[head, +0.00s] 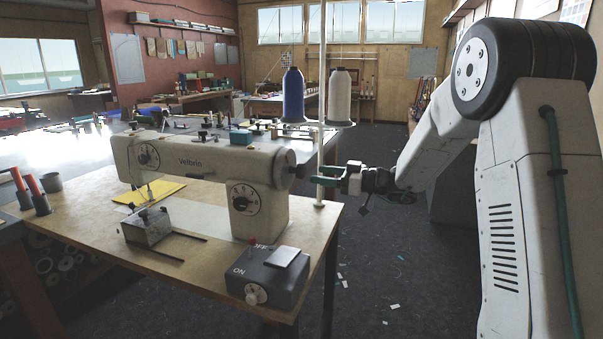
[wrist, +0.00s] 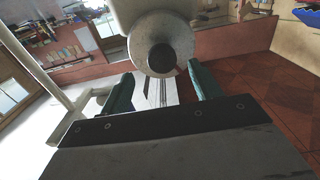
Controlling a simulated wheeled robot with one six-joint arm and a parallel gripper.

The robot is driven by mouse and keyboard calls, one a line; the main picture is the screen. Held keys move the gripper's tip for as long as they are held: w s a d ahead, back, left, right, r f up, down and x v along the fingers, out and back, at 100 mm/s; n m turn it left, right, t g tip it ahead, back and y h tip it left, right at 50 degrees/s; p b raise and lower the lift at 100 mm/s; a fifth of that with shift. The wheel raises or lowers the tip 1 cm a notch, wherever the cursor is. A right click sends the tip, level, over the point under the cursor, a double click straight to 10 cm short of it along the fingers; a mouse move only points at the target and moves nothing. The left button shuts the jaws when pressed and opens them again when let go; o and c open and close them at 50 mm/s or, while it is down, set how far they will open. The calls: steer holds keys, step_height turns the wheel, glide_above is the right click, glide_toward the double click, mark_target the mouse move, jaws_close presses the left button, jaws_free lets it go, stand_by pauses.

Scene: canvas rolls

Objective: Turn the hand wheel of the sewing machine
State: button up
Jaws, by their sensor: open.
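The white sewing machine (head: 200,160) stands on a wooden table. Its hand wheel (head: 285,168) is on the right end of the body, seen nearly edge-on in the head view. In the wrist view the hand wheel (wrist: 149,38) shows as a round grey disc with a dark centre knob. My gripper (head: 322,178) is open and empty, just to the right of the wheel. Its two teal fingers point at the wheel in the wrist view, one tip on each side of the knob. I cannot tell whether they touch it.
A thin white pole (head: 322,110) rises close to my gripper. A blue thread cone (head: 293,96) and a white one (head: 339,97) stand on a holder above it. A switch box (head: 268,277) marked ON and OFF sits at the table's front. The floor right of the table is mostly clear.

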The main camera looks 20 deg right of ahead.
mark_target(304, 172)
steer(key=x, duration=0.7)
steer(key=shift+s, duration=0.1)
steer(key=c, duration=1)
